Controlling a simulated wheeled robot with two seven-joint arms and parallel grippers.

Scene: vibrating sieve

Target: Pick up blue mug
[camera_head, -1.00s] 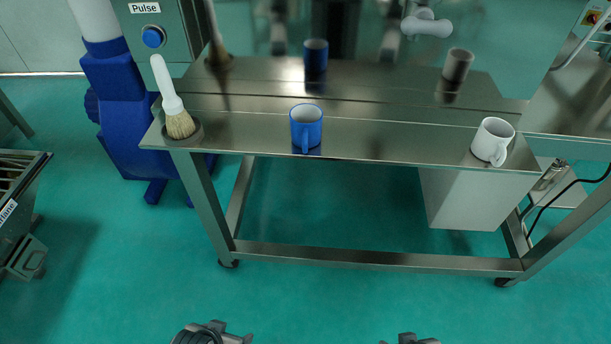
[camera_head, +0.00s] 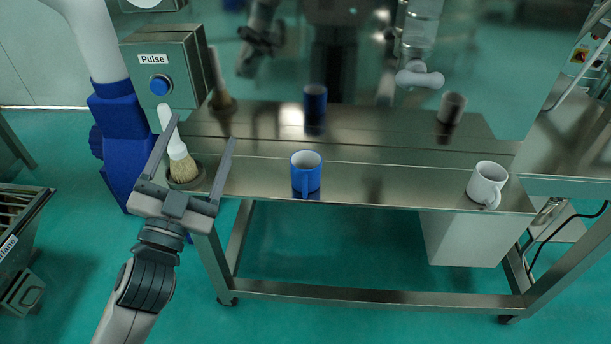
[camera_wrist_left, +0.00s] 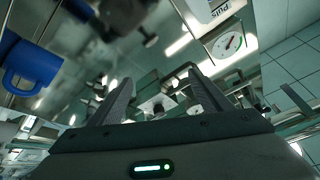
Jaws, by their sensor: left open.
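The blue mug (camera_head: 306,174) stands upright on the steel table, its handle toward me. It also shows at the left edge of the left wrist view (camera_wrist_left: 30,66). My left gripper (camera_head: 192,143) is open and empty, to the left of the mug and apart from it. In the head view its fingers appear on either side of the brush. In the left wrist view both fingers (camera_wrist_left: 155,97) are spread with nothing between them. My right gripper is not in view.
A white-handled brush (camera_head: 180,158) stands in a round holder at the table's left end. A white mug (camera_head: 487,184) stands at the right end of the steel table (camera_head: 390,190). A reflective wall behind mirrors the mugs. The tabletop between the mugs is clear.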

